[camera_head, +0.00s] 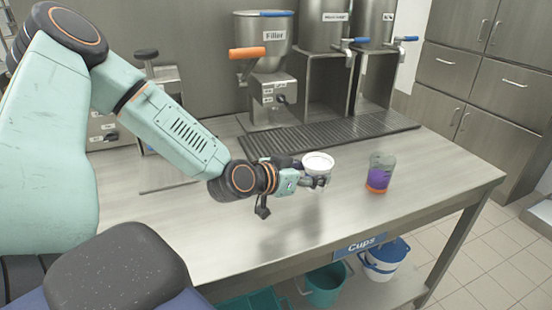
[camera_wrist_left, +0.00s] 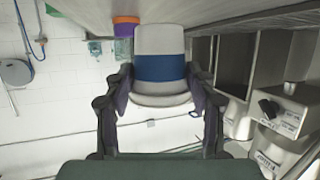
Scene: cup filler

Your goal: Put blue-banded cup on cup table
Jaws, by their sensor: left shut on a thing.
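The blue-banded cup (camera_wrist_left: 158,68) is white with a wide blue band in the left wrist view. My left gripper (camera_wrist_left: 160,100) is shut on it, one finger on each side. In the head view the cup (camera_head: 318,162) shows its white top upright in the left gripper (camera_head: 312,181), and the fingers hide most of its lower part. It is over the steel table (camera_head: 225,245) with the "Cups" label (camera_head: 361,244). I cannot tell whether its base touches the table. My right gripper is not in view.
A purple cup with an orange band (camera_head: 380,173) stands on the table right of the held cup. A ridged drain grate (camera_head: 340,135) and the filler machine (camera_head: 265,70) are behind. The tabletop's front left is clear. Buckets (camera_head: 384,260) stand below.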

